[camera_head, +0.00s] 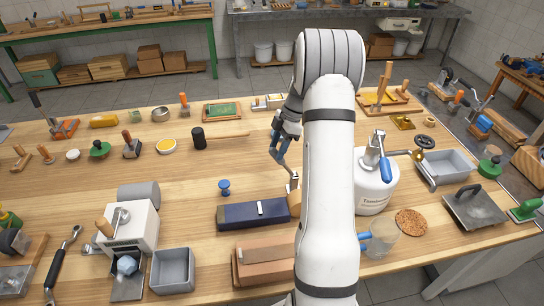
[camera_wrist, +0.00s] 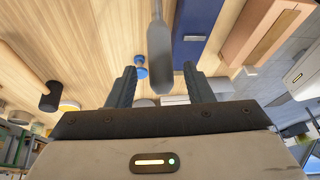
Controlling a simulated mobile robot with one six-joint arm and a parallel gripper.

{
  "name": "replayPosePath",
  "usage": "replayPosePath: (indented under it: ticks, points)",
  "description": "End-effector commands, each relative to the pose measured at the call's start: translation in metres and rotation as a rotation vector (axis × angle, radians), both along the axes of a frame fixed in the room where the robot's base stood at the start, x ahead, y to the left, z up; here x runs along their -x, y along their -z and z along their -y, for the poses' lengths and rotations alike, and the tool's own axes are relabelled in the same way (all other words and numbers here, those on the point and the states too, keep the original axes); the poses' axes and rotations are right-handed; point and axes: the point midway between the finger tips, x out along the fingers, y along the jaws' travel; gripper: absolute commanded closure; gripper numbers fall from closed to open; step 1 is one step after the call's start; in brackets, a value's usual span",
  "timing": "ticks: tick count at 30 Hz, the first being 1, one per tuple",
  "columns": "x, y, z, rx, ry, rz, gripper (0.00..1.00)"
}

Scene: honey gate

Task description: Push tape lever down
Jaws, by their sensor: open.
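A white box-shaped device (camera_head: 128,234) stands at the left with a metal lever arm and a wooden knob (camera_head: 105,227); a grey roll (camera_head: 139,196) is behind it. I cannot tell for sure that this is the tape lever. A white tank (camera_head: 374,191) at the right carries a metal valve with a blue handle (camera_head: 386,170). My gripper (camera_head: 279,157) is open over the middle of the table, apart from both. In the wrist view a grey round-ended bar (camera_wrist: 158,45) reaches between the open fingers (camera_wrist: 159,68); contact cannot be told.
A navy box (camera_head: 252,213) and a blue knob-like piece (camera_head: 224,187) lie below my gripper. A black-headed mallet (camera_head: 199,138) lies to the left. A brown block (camera_head: 262,262) and a clear jug (camera_head: 381,239) are nearer. Bare wood is clear around the knob-like piece.

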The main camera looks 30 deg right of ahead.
Motion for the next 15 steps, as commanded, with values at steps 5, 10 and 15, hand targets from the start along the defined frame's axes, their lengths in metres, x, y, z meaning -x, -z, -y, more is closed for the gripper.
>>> replayPosePath:
  ticks: [5, 10, 15]
  points:
    - [0.002, 0.024, -0.012, -0.001, -0.001, -0.004, 0.53]
    - [0.002, 0.038, -0.017, 0.001, 0.0, -0.001, 0.53]
    - [0.002, 0.042, -0.019, 0.001, 0.0, -0.001, 0.53]
